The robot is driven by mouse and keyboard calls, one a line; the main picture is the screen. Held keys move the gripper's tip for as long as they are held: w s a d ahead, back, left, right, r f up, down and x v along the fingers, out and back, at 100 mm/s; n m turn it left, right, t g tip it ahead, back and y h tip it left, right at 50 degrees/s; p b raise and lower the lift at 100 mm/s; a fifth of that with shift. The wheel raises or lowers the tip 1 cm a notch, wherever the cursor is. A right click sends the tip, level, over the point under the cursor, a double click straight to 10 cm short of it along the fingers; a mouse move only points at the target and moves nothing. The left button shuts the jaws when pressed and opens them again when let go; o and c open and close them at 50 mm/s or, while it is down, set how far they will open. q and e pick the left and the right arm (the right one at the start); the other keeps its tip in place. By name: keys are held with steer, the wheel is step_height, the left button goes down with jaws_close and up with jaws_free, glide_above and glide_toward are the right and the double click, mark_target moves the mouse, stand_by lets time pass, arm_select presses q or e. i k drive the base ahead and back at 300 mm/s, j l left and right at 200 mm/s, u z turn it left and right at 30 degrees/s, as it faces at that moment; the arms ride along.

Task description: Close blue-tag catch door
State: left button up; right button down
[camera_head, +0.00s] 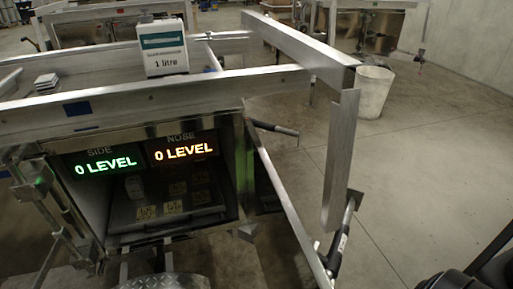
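An aluminium trailer with an open compartment (165,190) fills the left half of the head view. A small blue tag (77,108) is on the frame rail above the compartment's left side. A narrow metal panel (283,205), seen almost edge-on, slants out from the compartment's right side and looks like an open door; I see no blue tag on it. A metal catch-like rod assembly (38,190) stands at the left. A dark shape (488,262) at the lower right may be part of my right gripper; its fingers are not clear. My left gripper is not in view.
Lit "0 LEVEL" displays (140,160) hang in the compartment. A 1 litre container (163,48) stands on top. A long aluminium beam (300,45) and upright post (340,160) project at right. A white bucket (373,92) stands behind; the floor at right is clear.

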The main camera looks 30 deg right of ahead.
mark_target(289, 259)
steer(key=l, duration=0.5)
steer(key=k+l, duration=0.15)
steer(key=l, duration=0.9)
steer(key=k, duration=0.05)
